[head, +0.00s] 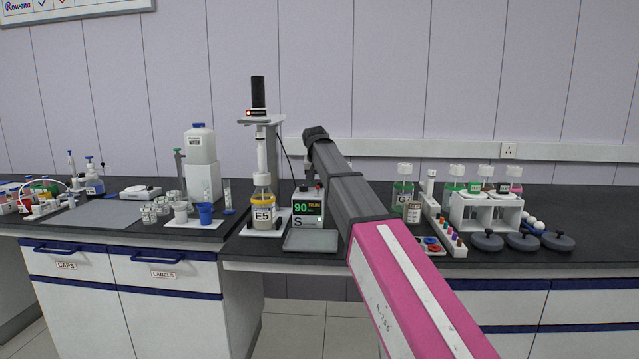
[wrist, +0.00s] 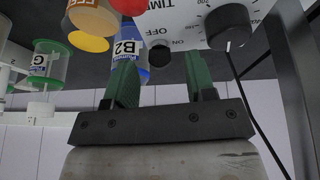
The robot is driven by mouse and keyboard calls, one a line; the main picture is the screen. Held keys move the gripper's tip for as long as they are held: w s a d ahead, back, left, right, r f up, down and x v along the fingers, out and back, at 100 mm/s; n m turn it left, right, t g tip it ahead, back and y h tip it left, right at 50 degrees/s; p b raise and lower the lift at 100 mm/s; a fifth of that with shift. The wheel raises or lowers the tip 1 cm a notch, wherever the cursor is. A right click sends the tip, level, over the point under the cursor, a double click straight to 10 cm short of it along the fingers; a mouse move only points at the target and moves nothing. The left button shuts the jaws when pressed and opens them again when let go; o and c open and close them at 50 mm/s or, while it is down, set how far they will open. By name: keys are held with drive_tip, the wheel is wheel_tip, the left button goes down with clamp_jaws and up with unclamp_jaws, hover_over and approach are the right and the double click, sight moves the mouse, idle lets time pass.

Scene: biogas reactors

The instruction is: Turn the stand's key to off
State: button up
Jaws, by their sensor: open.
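A white panel (wrist: 186,20) fills the top right of the wrist view, with printed "TIME", "OFF" and "ON". A small black key (wrist: 160,64) sits just below the "OFF" and "ON" marks; which mark it points to I cannot tell. My gripper (wrist: 160,72) is open, its two green fingers on either side of the key in the picture, with gaps showing; the depth between them is unclear. In the head view, a stand (head: 272,150) rises behind bottle E5 (head: 263,205). My gripper is hidden there behind my arm.
A large black dial (wrist: 229,27) is right of the key. Bottle B2 (wrist: 128,46) and a green-capped container (wrist: 48,68) are to the left. In the head view, a box reading "90 RUN" (head: 307,207) stands beside E5, with a grey tray (head: 310,240) in front.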

drive_tip(key=shift+w+f, duration=0.25)
drive_tip(key=shift+f, duration=0.3)
drive_tip(key=c, duration=0.9)
